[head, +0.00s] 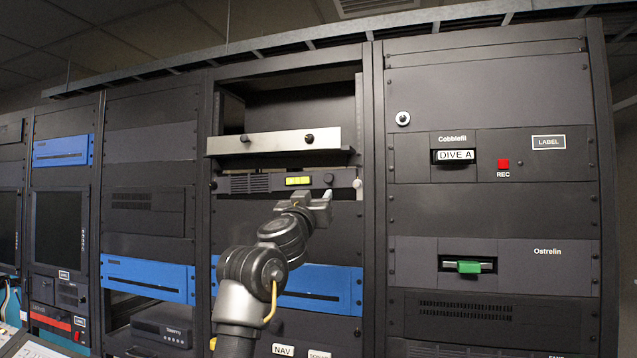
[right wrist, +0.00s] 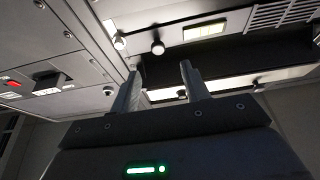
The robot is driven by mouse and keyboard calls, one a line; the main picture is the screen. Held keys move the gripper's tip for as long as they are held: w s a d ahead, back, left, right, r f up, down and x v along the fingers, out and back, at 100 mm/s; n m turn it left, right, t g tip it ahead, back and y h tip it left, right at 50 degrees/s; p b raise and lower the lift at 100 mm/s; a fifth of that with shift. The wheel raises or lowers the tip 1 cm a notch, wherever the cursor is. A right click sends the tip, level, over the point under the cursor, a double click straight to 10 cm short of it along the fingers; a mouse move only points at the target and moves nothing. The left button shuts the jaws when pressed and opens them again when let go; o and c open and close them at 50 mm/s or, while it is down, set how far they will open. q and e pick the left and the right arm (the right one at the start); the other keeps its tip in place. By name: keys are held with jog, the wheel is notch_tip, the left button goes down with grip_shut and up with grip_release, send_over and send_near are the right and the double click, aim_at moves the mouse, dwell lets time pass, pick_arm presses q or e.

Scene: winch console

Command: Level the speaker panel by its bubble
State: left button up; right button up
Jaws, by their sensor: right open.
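The speaker panel (head: 276,182) is a dark strip in the middle rack, with a grille on its left. Its yellow bubble window (head: 298,181) has dark marks; I cannot tell where the bubble sits. A dark knob (head: 328,179) is right of the window, and a pale round screw (head: 357,184) is at the right end. My right gripper (head: 318,196) is open and empty, just below and in front of the dark knob. In the right wrist view the bubble window (right wrist: 205,31), dark knob (right wrist: 157,47) and pale screw (right wrist: 120,43) show beyond the spread fingers (right wrist: 160,73). My left gripper is out of view.
A silver-fronted shelf (head: 275,142) with two black knobs juts out just above the speaker panel. A blue panel (head: 320,287) lies below, behind my arm. The right rack holds a DIVE A slot (head: 456,155), a red REC button (head: 503,164) and a green handle (head: 468,267).

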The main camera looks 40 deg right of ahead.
aim_at(328, 180)
jog(key=p+x, duration=0.1)
jog(key=x, duration=0.2)
jog(key=p+x, duration=0.2)
jog(key=x, duration=0.1)
jog(key=p+x, duration=0.2)
jog(key=x, duration=0.2)
jog(key=shift+s+d+r, duration=0.1)
jog(key=shift+s+r, duration=0.1)
jog(key=shift+r, duration=0.1)
jog(key=shift+w+d+r+p, duration=0.1)
jog(key=shift+w+d+p, duration=0.2)
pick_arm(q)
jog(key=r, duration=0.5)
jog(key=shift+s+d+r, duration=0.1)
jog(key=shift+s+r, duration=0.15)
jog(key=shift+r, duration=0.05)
pick_arm(e)
grip_shut()
